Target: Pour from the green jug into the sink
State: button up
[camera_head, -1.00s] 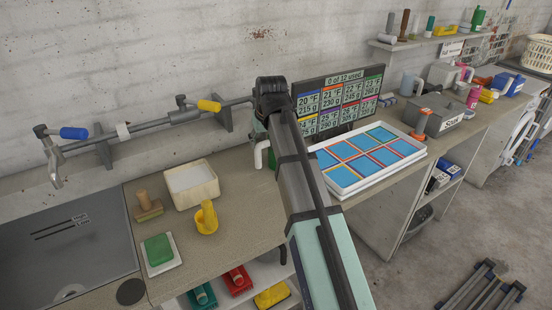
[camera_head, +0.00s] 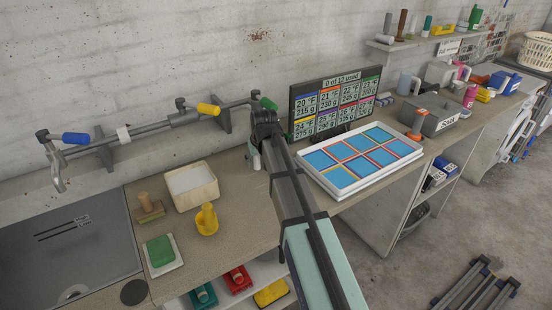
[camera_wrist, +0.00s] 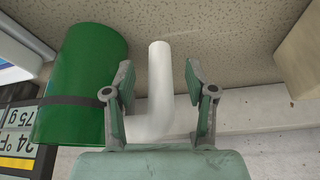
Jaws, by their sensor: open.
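In the wrist view the green jug (camera_wrist: 82,80) lies at the left, with a dark band around it. Its white curved handle (camera_wrist: 160,85) runs between the two fingers of my gripper (camera_wrist: 160,78). The fingers are open, with gaps visible on both sides of the handle. In the head view my arm hides most of the jug, and a white piece of the handle (camera_head: 257,162) shows beside the arm's end. The grey sink (camera_head: 105,240) is at the left, under a wall tap (camera_head: 58,178) with blue and yellow levers.
A cream tub (camera_head: 191,187), a brush (camera_head: 149,208), a green sponge (camera_head: 159,250) and a yellow scoop (camera_head: 207,219) stand between sink and arm. A display (camera_head: 335,104) and a white tray with blue tiles (camera_head: 333,192) are to the right of the arm.

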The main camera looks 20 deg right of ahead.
jog(key=shift+x, duration=0.85)
grip_shut()
jog(key=shift+r, duration=0.15)
